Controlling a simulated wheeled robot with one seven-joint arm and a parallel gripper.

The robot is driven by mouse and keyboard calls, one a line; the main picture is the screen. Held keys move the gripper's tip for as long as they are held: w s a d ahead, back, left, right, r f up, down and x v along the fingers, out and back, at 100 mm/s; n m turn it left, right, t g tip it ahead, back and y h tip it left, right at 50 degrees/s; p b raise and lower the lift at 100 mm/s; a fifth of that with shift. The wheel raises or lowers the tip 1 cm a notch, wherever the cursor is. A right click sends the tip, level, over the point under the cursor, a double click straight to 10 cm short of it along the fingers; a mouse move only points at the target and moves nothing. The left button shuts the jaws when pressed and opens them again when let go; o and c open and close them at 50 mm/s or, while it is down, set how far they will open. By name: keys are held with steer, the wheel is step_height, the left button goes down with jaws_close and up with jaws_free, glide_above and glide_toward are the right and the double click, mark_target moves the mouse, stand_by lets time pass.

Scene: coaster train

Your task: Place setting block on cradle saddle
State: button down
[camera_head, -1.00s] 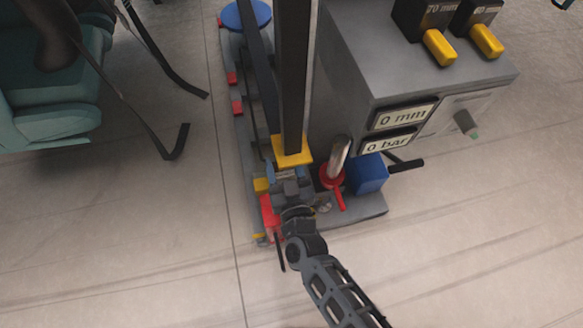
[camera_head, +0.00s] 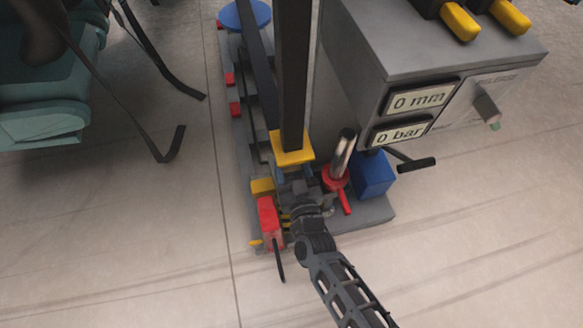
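Two dark blocks with yellow front pieces, likely setting blocks, stand on top of the grey cabinet at the top right, cut by the frame edge. Their yellow pieces are the left one (camera_head: 460,22) and the right one (camera_head: 511,16). My gripper (camera_head: 294,192) is low at the near end of the rig, just below a yellow plate (camera_head: 292,149) at the foot of a dark upright bar. Its fingers are small and dark among dark parts. I cannot tell whether they are open or hold a block. I cannot single out the cradle saddle; it may be behind my gripper.
The grey cabinet (camera_head: 400,45) reads 0 mm and 0 bar. A red collar with a metal rod (camera_head: 342,155) and a blue box (camera_head: 373,175) stand right of my gripper. A red block (camera_head: 267,222) is left. Teal seats (camera_head: 40,115) with straps are far left. The near floor is clear.

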steer(key=shift+r, duration=0.1)
steer(key=shift+c, duration=1.6)
jaws_free()
steer(key=shift+s+d, duration=0.1)
steer(key=shift+s, duration=0.15)
steer(key=p+v, duration=0.3)
steer(key=v, duration=0.8)
steer(key=shift+s, duration=0.2)
steer(key=shift+d, duration=0.1)
